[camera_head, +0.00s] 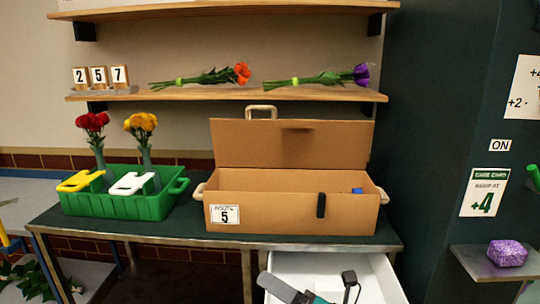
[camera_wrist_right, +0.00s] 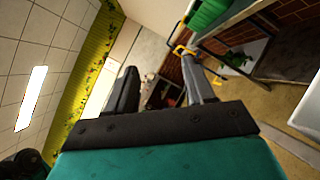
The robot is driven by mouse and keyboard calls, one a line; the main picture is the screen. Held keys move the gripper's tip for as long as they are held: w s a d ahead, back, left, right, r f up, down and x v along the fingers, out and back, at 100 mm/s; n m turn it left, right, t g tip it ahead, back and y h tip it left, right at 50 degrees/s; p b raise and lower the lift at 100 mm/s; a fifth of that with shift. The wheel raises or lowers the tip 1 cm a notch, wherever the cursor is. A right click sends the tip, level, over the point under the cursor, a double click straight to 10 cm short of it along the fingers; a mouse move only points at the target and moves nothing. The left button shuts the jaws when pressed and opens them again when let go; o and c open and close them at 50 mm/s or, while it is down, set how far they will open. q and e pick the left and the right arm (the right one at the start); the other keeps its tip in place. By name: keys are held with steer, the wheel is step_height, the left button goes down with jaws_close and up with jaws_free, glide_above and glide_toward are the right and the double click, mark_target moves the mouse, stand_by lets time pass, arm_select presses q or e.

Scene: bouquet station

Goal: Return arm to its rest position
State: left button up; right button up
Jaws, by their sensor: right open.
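My right gripper (camera_head: 285,290) shows at the bottom edge of the head view, over the open white drawer (camera_head: 385,272) and below the table front. Its grey finger and teal body show there, partly cut off. In the right wrist view the two fingers of my right gripper (camera_wrist_right: 160,68) stand apart with nothing between them. My left gripper is in neither view.
The open cardboard box (camera_head: 270,212) and the green crate (camera_head: 120,204) stand on the dark table (camera_head: 300,242). Above, a shelf (camera_head: 330,93) holds two flower bunches. A purple item (camera_head: 507,253) sits on a right side ledge.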

steer(key=s+d+f+m+h, duration=0.7)
steer(key=s+d+f+m, duration=0.1)
steer(key=m, duration=0.9)
steer(key=s+d+f+m+h, duration=0.8)
steer(key=s+f+m, duration=0.2)
steer(key=m, duration=0.7)
steer(key=shift+s+d+f+h, duration=0.3)
steer(key=shift+s+d+f, duration=0.05)
steer(key=shift+f, duration=0.6)
steer(key=shift+p, duration=0.3)
